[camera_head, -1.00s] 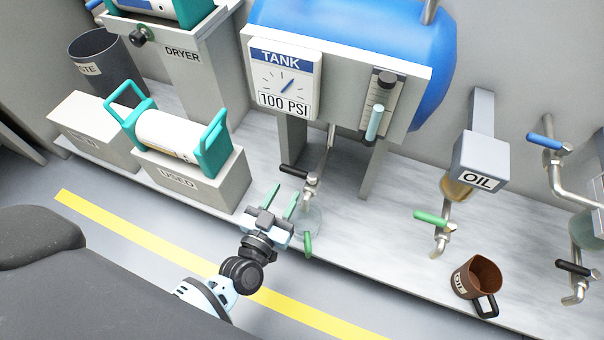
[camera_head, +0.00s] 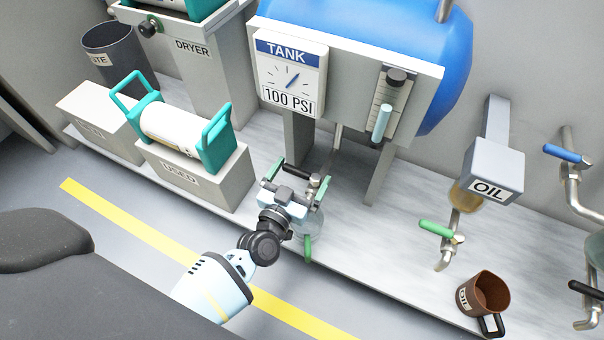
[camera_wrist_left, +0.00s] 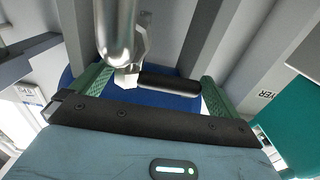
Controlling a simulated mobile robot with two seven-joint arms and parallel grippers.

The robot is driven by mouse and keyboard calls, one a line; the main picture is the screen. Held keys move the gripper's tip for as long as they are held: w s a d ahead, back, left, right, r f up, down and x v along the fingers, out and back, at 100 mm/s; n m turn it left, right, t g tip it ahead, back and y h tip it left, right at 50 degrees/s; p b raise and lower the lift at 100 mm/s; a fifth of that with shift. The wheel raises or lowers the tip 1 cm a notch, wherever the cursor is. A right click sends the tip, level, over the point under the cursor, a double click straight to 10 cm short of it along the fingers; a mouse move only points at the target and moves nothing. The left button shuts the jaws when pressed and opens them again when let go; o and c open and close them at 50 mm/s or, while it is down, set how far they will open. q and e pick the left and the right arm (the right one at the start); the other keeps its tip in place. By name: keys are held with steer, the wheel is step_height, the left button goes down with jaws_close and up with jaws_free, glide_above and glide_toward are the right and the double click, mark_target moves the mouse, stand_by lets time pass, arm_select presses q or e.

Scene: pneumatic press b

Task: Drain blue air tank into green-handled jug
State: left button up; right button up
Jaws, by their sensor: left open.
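The blue air tank (camera_head: 385,30) stands at the back, with a dial panel reading TANK and 100 PSI (camera_head: 290,75). Its drain valve with a black handle (camera_head: 297,171) sits under the tank. My left gripper (camera_head: 298,178) is open at this valve. In the left wrist view the black handle (camera_wrist_left: 170,84) lies between the green fingers, with the silver pipe (camera_wrist_left: 118,35) beside it. The clear jug with a green handle (camera_head: 308,247) stands below the valve on the bench, partly hidden by my gripper. My right gripper is not in view.
The OIL dispenser (camera_head: 492,175) with a green valve handle (camera_head: 436,229) and a brown jug (camera_head: 483,296) are at the right. A used canister with teal handles (camera_head: 170,132) rests on a grey block at the left. A yellow line (camera_head: 130,227) marks the floor.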

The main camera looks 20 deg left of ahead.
arm_select(q)
steer(key=shift+w, duration=0.35)
steer(key=c, duration=1.1)
steer(key=shift+c, duration=0.2)
